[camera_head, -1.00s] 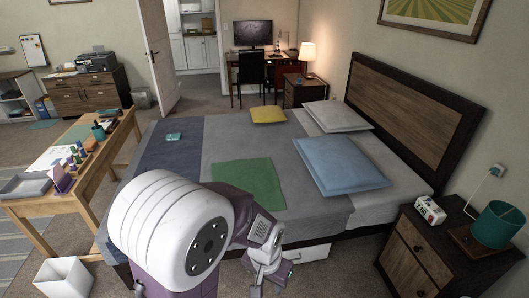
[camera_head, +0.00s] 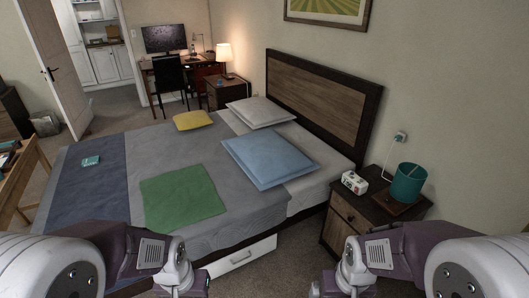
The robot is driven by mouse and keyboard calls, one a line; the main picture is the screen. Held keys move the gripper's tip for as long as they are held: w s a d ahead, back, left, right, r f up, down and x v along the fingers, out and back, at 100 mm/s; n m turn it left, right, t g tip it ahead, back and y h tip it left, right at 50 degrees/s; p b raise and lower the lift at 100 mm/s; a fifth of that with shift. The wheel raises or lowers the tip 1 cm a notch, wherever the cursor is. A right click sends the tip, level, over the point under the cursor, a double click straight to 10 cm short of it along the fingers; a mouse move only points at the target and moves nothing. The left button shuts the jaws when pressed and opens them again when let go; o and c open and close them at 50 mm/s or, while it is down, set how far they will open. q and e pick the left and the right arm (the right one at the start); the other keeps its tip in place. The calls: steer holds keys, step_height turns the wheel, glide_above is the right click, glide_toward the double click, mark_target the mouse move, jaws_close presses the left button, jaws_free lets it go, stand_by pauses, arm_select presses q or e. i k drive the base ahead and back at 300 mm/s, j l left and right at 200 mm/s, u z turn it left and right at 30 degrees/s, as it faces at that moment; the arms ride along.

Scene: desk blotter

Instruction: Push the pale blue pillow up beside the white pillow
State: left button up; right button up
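The pale blue pillow (camera_head: 268,160) lies flat on the bed, partly on the grey cover and partly on the paler sheet. The white pillow (camera_head: 260,111) lies farther back, near the headboard. The blue pillow is nearer to me than the white one. My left gripper (camera_head: 193,286) is low at the near side of the bed, below the green cloth. My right gripper (camera_head: 324,290) is low over the floor, right of the bed drawer. Both are apart from the pillows and cut off at the bottom edge, so their finger opening cannot be made out.
The bed (camera_head: 240,205) has a tall wooden headboard (camera_head: 317,103). A green cloth (camera_head: 182,197) and a yellow cushion (camera_head: 193,121) lie on it. A nightstand (camera_head: 357,207) with a teal lamp (camera_head: 408,184) stands at right. Floor shows between bed and nightstand.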

mark_target(267, 157)
steer(key=i+l+u, duration=0.15)
steer(key=i+u, duration=0.25)
steer(key=i+l+u, duration=0.9)
steer(key=l+u, duration=0.25)
steer(key=i+l+u, duration=0.2)
steer(key=l+u, duration=0.55)
steer(key=l, duration=0.25)
steer(key=i, duration=0.05)
